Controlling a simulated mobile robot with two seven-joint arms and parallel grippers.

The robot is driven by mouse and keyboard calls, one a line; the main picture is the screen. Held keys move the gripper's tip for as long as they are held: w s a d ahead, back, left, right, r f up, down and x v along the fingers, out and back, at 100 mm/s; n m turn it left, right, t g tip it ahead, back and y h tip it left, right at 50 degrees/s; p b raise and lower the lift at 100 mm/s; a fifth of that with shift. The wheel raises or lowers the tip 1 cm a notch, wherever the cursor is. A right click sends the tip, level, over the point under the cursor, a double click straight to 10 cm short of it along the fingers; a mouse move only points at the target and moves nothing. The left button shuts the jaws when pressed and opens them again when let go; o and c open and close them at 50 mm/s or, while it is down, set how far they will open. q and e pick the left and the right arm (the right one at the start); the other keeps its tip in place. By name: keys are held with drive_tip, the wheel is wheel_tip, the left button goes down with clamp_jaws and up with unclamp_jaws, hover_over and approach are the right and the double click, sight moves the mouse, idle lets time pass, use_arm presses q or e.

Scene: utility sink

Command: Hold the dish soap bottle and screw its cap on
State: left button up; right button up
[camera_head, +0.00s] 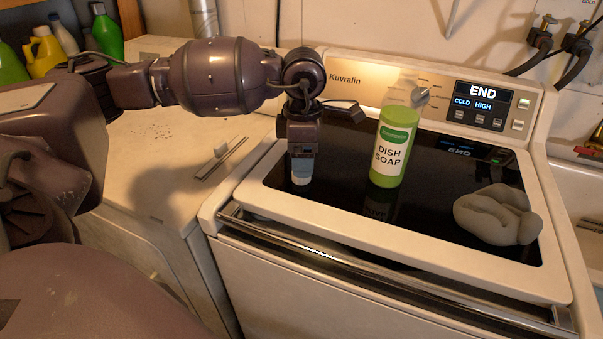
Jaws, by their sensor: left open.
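The green dish soap bottle (402,125) stands upright on the black glass top of the washer, its white label facing me. Its upper part is pale and hard to make out against the control panel. My left gripper (301,168) points straight down, to the left of the bottle and apart from it. It is open. My right gripper is not in view.
A lumpy grey object (492,214) lies at the right of the washer top (430,220). The control panel (452,100) rises behind the bottle. The glass in front of the bottle is clear.

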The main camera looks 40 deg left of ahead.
use_arm(q)
wheel_tip(320, 180, down, 4)
drive_tip(key=shift+w+r, duration=0.1)
drive_tip(key=c, duration=1)
